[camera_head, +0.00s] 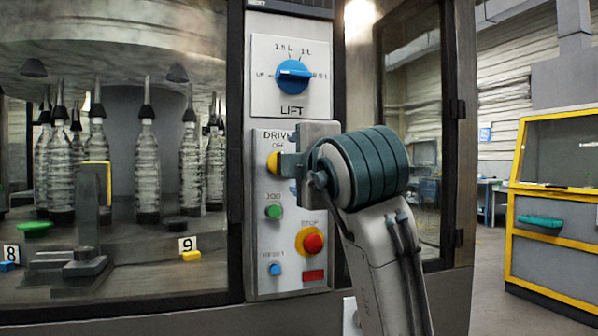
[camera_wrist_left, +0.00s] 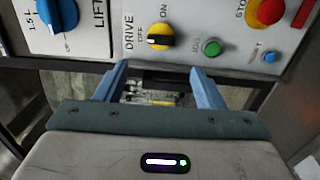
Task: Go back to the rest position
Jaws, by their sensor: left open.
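My left gripper (camera_head: 287,165) is in front of the control panel (camera_head: 263,240), its arm rising from the lower right of the head view. In the left wrist view its two blue fingers (camera_wrist_left: 158,88) are spread, with nothing between them. The yellow DRIVE knob (camera_wrist_left: 160,37) lies just beyond the fingertips, apart from them. Its black bar seems lined up with OFF. In the head view the gripper hides part of this knob (camera_head: 272,163). My right gripper is not in view.
The panel also carries a blue LIFT knob (camera_head: 293,75), a green JOG button (camera_head: 273,212), a red STOP button (camera_head: 313,243) and a blue RESET button (camera_head: 274,269). Bottles (camera_head: 147,170) stand behind glass at left. Open floor shows at right before a yellow-framed cabinet (camera_head: 555,225).

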